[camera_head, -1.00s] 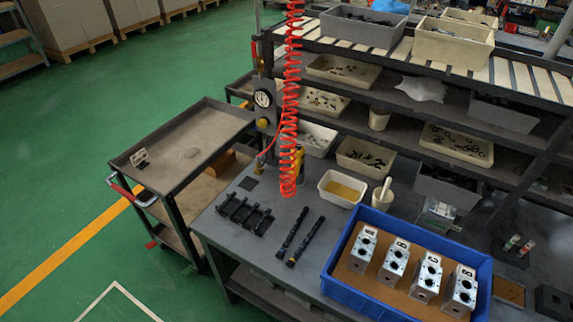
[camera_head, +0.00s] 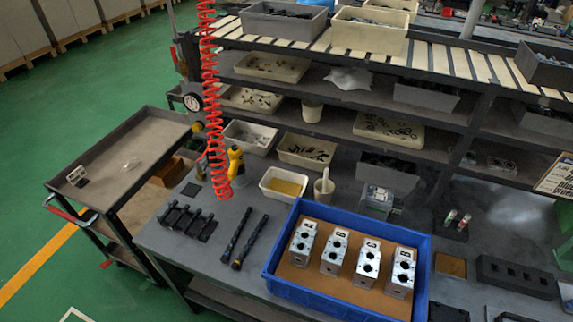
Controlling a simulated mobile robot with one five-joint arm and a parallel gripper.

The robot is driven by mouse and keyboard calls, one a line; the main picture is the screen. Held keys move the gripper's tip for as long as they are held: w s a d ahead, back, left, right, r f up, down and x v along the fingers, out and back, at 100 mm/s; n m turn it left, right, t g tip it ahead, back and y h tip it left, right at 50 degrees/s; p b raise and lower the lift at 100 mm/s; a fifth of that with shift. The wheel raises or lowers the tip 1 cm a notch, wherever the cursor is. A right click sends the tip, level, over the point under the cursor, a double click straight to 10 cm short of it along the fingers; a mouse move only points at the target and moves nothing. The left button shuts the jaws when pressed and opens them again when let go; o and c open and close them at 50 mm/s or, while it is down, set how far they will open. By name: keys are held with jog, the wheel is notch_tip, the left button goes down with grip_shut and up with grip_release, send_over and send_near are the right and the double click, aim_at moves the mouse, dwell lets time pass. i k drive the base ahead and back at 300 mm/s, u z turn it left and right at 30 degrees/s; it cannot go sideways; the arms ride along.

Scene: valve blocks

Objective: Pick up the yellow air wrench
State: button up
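The yellow air wrench (camera_head: 236,161) stands at the back left of the grey workbench, close behind the hanging red coiled hose (camera_head: 212,110). The hose covers part of its left side. Its yellow body shows at the top, and its lower part is hard to make out. My gripper is not in view.
A blue tray (camera_head: 277,284) with several metal valve blocks sits on the workbench (camera_head: 195,256). Two dark rods (camera_head: 243,238) and a black rack (camera_head: 187,220) lie left of it. A small bin with yellow contents (camera_head: 284,186) is right of the wrench. A grey cart (camera_head: 125,155) stands left.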

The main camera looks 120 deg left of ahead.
aim_at(236, 161)
jog(key=z, duration=0.05)
jog(key=i, duration=1.6)
jog(key=u, duration=3.7)
jog(key=i, duration=0.1)
jog(key=z, duration=1.2)
jog(key=k, duration=0.25)
jog(key=u, duration=2.3)
jog(key=k, duration=0.65)
jog(key=z, duration=0.25)
jog(key=i, duration=1.65)
jog(key=u, duration=0.2)
